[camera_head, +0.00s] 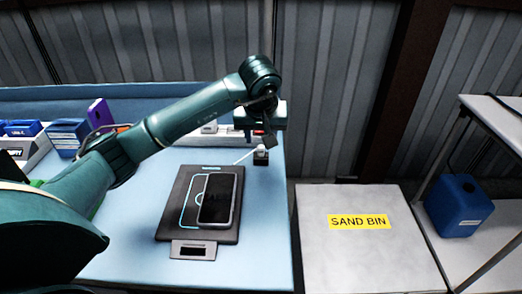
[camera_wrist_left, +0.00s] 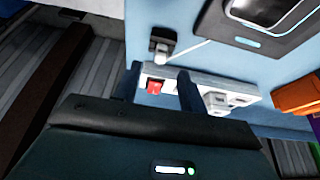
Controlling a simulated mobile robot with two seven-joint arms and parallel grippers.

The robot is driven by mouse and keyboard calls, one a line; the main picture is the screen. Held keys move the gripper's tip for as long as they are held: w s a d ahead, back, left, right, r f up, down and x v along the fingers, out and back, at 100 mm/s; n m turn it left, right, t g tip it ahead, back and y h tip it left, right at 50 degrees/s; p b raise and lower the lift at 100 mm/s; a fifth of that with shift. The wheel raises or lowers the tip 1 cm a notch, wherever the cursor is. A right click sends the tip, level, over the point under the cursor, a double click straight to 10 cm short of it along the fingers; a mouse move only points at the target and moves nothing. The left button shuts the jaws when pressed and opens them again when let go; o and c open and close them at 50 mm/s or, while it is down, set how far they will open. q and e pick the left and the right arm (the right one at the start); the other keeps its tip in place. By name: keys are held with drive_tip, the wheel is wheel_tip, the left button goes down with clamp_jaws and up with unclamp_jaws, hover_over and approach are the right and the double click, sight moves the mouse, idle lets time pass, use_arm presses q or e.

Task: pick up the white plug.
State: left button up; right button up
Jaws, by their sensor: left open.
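The white plug (camera_head: 261,149) is small and sits at a black block (camera_head: 261,160) near the right edge of the blue table, with a thin white cable running from it. It also shows near the top of the left wrist view (camera_wrist_left: 162,36). My left gripper (camera_head: 268,140) is open, above and close to the plug, and partly overlaps it in the head view. I cannot tell whether they touch. In the left wrist view one dark finger (camera_wrist_left: 187,92) shows in front of the power strip, apart from the plug. My right gripper is out of view.
A phone (camera_head: 220,199) lies on a black pad (camera_head: 170,225). A white power strip (camera_wrist_left: 239,87) with a red switch lies behind the plug. Boxes (camera_head: 68,137) stand at the left. A sand bin (camera_head: 360,255) and a blue canister (camera_head: 463,205) are beyond the table's right edge.

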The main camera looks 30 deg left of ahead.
sight(261, 146)
use_arm(q)
drive_tip(key=x, duration=0.4)
drive_tip(key=shift+f, duration=0.1)
drive_tip(key=shift+c, duration=0.4)
clamp_jaws()
